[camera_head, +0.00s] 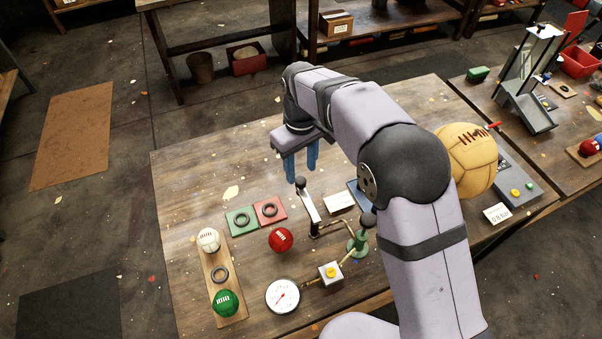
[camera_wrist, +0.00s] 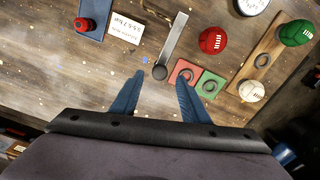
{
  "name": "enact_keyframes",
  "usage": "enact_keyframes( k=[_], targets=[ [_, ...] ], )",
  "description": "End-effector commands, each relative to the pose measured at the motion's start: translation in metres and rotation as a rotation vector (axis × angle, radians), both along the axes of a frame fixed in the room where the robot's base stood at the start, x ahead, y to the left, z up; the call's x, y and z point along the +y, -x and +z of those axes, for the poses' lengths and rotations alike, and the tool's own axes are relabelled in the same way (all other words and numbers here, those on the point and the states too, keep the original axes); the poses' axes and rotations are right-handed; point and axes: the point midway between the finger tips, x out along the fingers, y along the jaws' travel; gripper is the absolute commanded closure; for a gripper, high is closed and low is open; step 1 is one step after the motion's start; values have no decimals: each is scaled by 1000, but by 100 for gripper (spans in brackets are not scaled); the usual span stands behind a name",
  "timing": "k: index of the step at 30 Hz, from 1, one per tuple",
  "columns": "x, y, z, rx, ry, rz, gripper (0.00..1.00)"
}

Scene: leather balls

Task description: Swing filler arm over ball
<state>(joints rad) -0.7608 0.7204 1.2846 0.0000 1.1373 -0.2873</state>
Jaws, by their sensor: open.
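The filler arm (camera_head: 309,207) is a flat metal bar with a black knob at its far end, in the middle of the bench; it also shows in the wrist view (camera_wrist: 174,38). A red ball (camera_head: 281,240) rests on the bench left of the bar, apart from it; the wrist view shows it to the right (camera_wrist: 213,41). My gripper (camera_head: 302,165) has blue fingers, points down and is open. In the wrist view the black knob (camera_wrist: 160,72) appears between my fingertips (camera_wrist: 160,76). I cannot tell how high my fingers are above the knob.
A wooden rack (camera_head: 219,264) holds a white ball (camera_head: 208,239) and a green ball (camera_head: 225,303). Green (camera_head: 239,221) and red (camera_head: 270,210) pads carry black rings. A gauge (camera_head: 282,296) and green pump (camera_head: 358,243) stand in front. A large tan ball (camera_head: 470,162) is right.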

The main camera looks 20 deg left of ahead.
Motion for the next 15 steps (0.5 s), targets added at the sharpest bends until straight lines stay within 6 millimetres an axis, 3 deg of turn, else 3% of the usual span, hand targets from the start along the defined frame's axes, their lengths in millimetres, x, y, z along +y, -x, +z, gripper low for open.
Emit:
enact_keyframes(
  k=[9, 15],
  targets=[
    [-1, 0, -34, 1, 2, -1, 59],
    [0, 0, -40, 0, -1, -1, 59]
  ],
)
